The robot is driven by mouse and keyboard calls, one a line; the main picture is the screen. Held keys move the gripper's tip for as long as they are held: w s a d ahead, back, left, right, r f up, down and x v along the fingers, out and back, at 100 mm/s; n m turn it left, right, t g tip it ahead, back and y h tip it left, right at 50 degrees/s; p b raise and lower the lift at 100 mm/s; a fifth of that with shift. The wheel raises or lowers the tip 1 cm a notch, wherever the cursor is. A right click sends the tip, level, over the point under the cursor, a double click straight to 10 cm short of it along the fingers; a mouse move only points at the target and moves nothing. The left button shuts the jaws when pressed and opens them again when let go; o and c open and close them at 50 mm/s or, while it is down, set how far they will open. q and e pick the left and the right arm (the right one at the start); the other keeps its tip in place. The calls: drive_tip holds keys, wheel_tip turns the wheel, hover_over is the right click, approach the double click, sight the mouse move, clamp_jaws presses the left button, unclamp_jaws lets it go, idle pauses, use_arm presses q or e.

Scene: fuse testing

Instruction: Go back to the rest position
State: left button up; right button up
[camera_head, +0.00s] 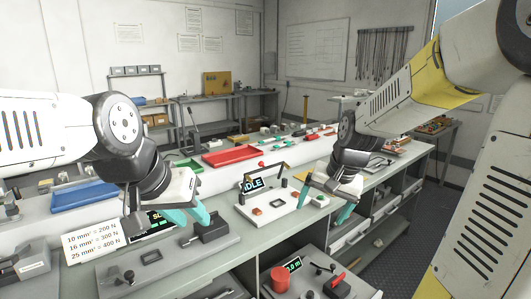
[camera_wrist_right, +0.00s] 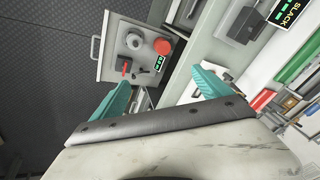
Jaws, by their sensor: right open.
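My left gripper (camera_head: 190,214) hangs over the left part of the workbench in the head view, above a black clamp block (camera_head: 208,230). Its teal fingers show close together at an angle, and I cannot tell how wide they stand. My right gripper (camera_head: 327,198) is over the bench at the right of the white IDLE device (camera_head: 274,208). In the right wrist view its two teal fingers (camera_wrist_right: 160,82) are spread apart with nothing between them.
A lower unit with a red round knob (camera_head: 280,279) stands at the front. A sign (camera_head: 92,241) listing forces stands at the left. Blue (camera_head: 84,195) and red (camera_head: 231,155) trays lie behind. Dark floor (camera_head: 405,245) is clear at the right.

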drive_tip(key=s+r+n+t, duration=0.1)
drive_tip(key=s+r+n, duration=0.1)
drive_tip(key=s+r, duration=0.2)
drive_tip(key=s+r+n+t, duration=0.1)
drive_tip(key=s+r, duration=0.3)
drive_tip(key=s, duration=0.7)
drive_tip(key=shift+n, duration=0.7)
